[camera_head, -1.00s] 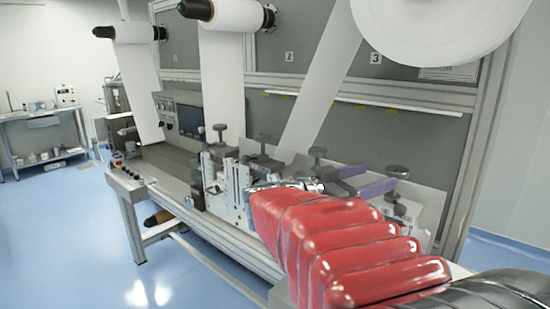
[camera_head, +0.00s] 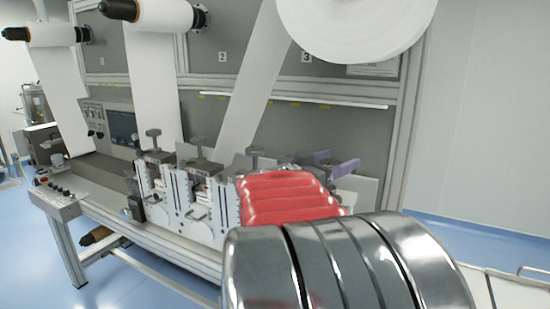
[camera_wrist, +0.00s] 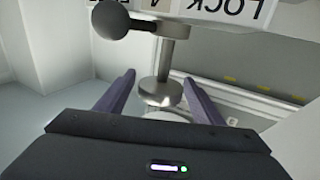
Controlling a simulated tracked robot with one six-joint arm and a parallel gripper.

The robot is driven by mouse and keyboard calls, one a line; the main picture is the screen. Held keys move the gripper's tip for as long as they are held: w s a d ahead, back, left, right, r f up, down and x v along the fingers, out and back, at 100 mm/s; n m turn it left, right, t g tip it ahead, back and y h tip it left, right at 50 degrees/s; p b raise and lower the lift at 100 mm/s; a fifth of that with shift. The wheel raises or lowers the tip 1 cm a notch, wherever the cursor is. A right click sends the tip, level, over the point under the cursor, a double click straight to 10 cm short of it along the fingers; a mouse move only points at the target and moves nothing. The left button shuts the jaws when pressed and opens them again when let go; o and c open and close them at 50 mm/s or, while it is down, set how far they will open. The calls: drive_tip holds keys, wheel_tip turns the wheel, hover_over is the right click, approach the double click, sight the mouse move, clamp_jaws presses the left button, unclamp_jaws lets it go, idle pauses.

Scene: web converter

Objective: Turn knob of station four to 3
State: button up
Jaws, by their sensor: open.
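In the wrist view a grey metal knob (camera_wrist: 164,60) has an upright shaft, a round disc at one end and a crossbar with a dark ball at the other. My gripper (camera_wrist: 160,97) is open, its two purple fingers on either side of the disc end. I cannot tell whether either finger touches it. A label upside down at the top reads LOCK (camera_wrist: 238,10). In the head view my gripper (camera_head: 333,162) shows as purple fingers beyond my red arm, at the right end of the machine. The knob at station four is hidden there.
White web (camera_head: 250,85) runs down from a large roll (camera_head: 350,25) above. A grey panel with a frame stands behind. Open blue floor lies in front.

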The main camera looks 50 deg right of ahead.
drive_tip(key=shift+x, duration=0.9)
drive_tip(key=shift+c, duration=0.6)
drive_tip(key=shift+a, duration=0.1)
drive_tip(key=c, duration=0.9)
